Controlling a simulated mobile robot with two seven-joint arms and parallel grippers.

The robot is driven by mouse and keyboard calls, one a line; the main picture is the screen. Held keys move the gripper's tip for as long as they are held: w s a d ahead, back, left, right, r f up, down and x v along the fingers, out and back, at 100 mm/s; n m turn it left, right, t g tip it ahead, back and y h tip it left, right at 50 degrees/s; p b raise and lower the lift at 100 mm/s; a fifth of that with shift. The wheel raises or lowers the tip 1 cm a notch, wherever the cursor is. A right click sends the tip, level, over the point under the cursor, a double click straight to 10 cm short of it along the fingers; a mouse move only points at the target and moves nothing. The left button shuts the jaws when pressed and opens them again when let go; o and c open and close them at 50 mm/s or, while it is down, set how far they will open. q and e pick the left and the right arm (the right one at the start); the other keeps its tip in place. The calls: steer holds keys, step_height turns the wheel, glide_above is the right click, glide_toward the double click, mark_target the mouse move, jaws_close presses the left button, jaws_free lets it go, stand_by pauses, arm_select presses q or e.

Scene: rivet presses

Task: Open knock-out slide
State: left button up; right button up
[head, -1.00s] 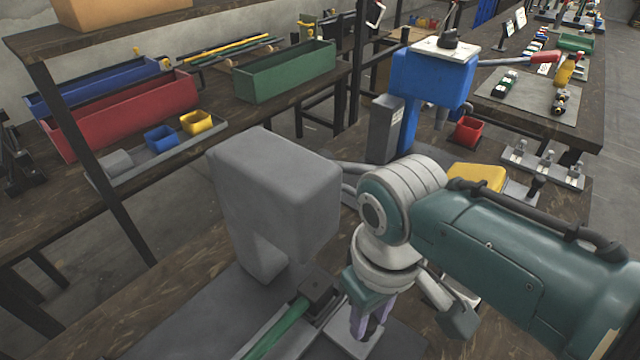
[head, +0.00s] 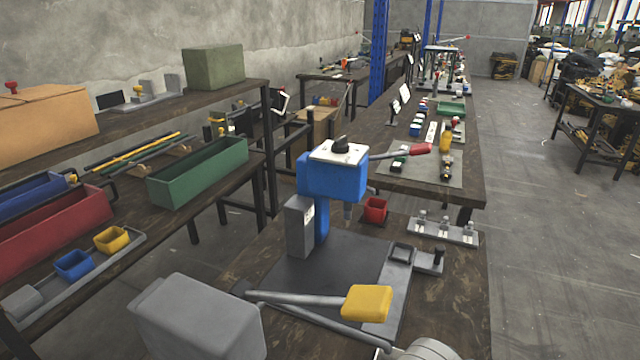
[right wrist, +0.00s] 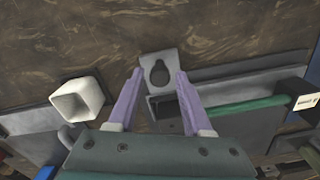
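In the right wrist view, my right gripper (right wrist: 160,72) has two purple fingers spread apart with nothing held between them. In the head view, the grey press (head: 200,318) is cut off at the bottom edge. Neither gripper shows in the head view.
A blue press (head: 335,180) with a red-ended lever stands behind, beside a red bin (head: 375,210). A yellow-ended lever (head: 366,303) crosses the bench at front. A white square cup (right wrist: 78,100) sits left of the fingers. The aisle at right is clear.

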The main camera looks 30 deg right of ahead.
steer(key=shift+o, duration=0.7)
steer(key=shift+r, duration=0.15)
steer(key=shift+r+p, duration=0.35)
steer(key=shift+r, duration=0.05)
step_height(320, 180, up, 8)
steer(key=p, duration=0.3)
steer(key=shift+f+p, duration=0.2)
steer(key=shift+p, duration=0.15)
steer(key=shift+r, duration=0.65)
steer(key=shift+r, duration=0.1)
